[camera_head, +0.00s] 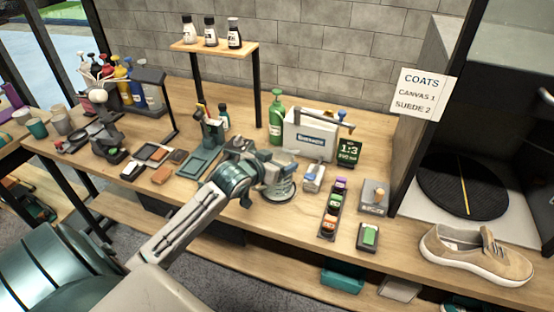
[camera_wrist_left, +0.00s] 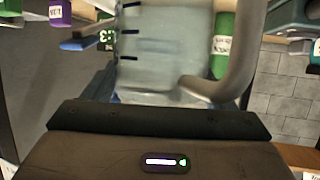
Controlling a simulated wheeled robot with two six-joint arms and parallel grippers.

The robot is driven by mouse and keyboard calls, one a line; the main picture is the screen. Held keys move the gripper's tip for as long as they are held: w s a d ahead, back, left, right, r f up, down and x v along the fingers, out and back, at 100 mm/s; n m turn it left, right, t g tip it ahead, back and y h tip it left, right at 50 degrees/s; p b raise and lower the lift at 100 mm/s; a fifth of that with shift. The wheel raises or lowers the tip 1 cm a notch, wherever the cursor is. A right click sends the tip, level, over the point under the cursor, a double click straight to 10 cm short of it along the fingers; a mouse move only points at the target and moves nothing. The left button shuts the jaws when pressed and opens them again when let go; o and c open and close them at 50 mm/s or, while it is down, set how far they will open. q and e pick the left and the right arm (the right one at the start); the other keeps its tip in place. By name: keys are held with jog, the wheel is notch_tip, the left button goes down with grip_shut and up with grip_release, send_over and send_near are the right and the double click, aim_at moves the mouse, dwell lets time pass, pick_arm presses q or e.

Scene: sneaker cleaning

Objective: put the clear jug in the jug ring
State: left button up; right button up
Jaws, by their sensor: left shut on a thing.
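The clear jug (camera_wrist_left: 160,55) with black level marks and a pale handle (camera_wrist_left: 235,60) fills the upper middle of the left wrist view, right against my gripper. My left gripper (camera_head: 273,172) is shut on it over the middle of the bench in the head view. There the gripper and wrist hide most of the jug. A round, pale-rimmed ring (camera_head: 285,194) shows on the bench just below the gripper; it looks like the jug ring. Whether the jug touches it or is above it, I cannot tell. My right gripper is not in view.
A white box (camera_head: 308,137), a green bottle (camera_head: 276,117) and a dark 1:3 sign (camera_head: 348,152) stand behind the gripper. A rack of small colored bottles (camera_head: 332,210) is to the right. A tan sneaker (camera_head: 475,256) lies at the right end. A teal tray (camera_head: 197,163) is to the left.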

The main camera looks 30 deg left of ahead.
pick_arm(q)
jog(key=shift+f, duration=0.25)
jog(key=o, duration=1.3)
jog(key=shift+f, duration=0.1)
jog(key=shift+c, duration=0.2)
jog(key=v, duration=1.2)
